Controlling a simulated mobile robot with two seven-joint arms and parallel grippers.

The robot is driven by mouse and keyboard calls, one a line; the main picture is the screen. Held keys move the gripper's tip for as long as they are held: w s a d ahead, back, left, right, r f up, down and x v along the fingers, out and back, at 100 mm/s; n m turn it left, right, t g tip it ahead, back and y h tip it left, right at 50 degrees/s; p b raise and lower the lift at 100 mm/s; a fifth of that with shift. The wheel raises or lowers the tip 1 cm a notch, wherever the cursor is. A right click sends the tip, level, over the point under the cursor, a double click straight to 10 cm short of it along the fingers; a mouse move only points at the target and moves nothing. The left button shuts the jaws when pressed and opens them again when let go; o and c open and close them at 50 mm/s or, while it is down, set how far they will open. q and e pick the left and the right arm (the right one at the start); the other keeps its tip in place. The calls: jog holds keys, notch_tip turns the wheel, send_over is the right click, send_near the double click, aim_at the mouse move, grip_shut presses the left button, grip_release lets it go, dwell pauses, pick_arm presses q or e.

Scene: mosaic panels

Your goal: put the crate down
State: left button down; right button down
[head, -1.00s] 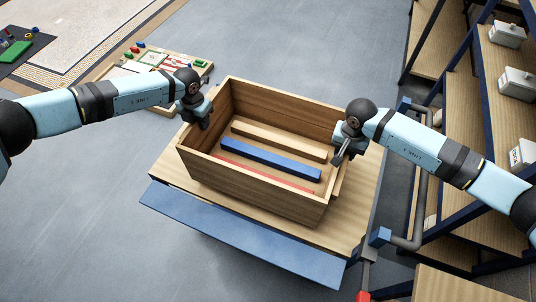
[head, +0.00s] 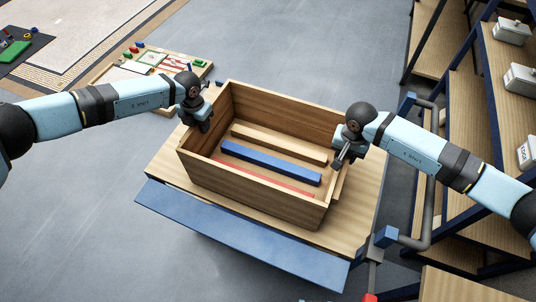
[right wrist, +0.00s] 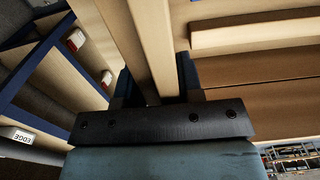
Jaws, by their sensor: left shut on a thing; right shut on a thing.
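The wooden crate (head: 250,196) is an open box over the wooden top of a cart (head: 362,206). It holds a natural wood bar, a blue bar (head: 270,163) and a thin red bar. My left gripper (head: 205,125) is shut on the crate's left end wall. My right gripper (head: 340,160) is shut on the right end wall. In the right wrist view the crate wall (right wrist: 150,45) runs between the dark fingers. Whether the crate's underside touches the cart top is hidden.
The cart has a blue front panel (head: 235,235) and a grey handle (head: 425,220) at its right. Blue-framed shelves (head: 470,100) with white boxes stand at the right. A board with small coloured pieces (head: 150,65) lies behind on the left. Grey floor (head: 310,45) is open at the back.

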pick_arm(q)
jog(key=shift+w+f, duration=0.1)
jog(key=shift+f, duration=0.2)
pick_arm(e)
jog(key=shift+f, duration=0.3)
pick_arm(q)
jog(key=c, duration=1.1)
grip_release()
jog(key=shift+f, duration=0.1)
jog(key=shift+c, duration=0.2)
pick_arm(e)
jog(key=c, duration=1.1)
grip_release()
jog(key=shift+f, duration=0.1)
jog(key=shift+c, duration=0.2)
pick_arm(q)
jog(key=o, duration=0.4)
jog(key=shift+c, duration=0.2)
pick_arm(e)
jog(key=o, duration=0.4)
jog(key=shift+c, duration=0.2)
pick_arm(q)
jog(key=shift+s, duration=0.2)
pick_arm(e)
jog(key=shift+s, duration=0.1)
pick_arm(q)
jog(key=shift+r, duration=0.25)
